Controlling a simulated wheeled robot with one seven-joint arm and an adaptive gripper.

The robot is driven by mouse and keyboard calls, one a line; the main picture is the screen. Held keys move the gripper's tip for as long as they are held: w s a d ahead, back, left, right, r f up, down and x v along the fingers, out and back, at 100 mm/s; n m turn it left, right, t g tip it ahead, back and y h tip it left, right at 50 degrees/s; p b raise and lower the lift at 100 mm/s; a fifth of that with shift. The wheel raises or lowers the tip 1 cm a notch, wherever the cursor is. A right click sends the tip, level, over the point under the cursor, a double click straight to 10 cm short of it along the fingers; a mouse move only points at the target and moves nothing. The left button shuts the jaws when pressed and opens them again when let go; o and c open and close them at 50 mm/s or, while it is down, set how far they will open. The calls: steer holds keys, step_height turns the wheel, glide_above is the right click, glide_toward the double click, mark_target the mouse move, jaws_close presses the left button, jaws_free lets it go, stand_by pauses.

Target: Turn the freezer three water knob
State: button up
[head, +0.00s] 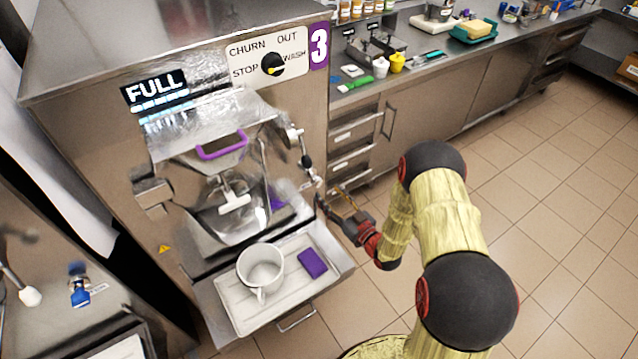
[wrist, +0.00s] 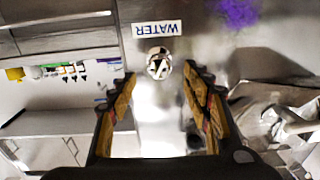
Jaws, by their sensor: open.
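Freezer three (head: 90,95) is a steel machine with a purple 3 sign at its top right. In the wrist view its water knob (wrist: 159,63) is a small round metal knob with a dark and white face, beside an upside-down WATER label (wrist: 157,28). My gripper (wrist: 160,75) is open, with one finger on either side of the knob's line; whether either finger touches it cannot be told. In the head view my gripper (head: 331,200) is at the freezer's right front edge, by small metal fittings. The knob is too small there to make out clearly.
Above the front, a dial (head: 272,65) is marked churn, out, stop and wash, next to a FULL display (head: 156,92). A white jug (head: 260,268) and a purple block (head: 312,263) sit on the tray below. A counter (head: 420,75) with drawers runs behind; tiled floor is clear at right.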

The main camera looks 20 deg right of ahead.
mark_target(320, 184)
steer(key=b+x, duration=0.1)
steer(key=x, duration=0.6)
steer(key=shift+c, duration=0.7)
steer(key=c, duration=1)
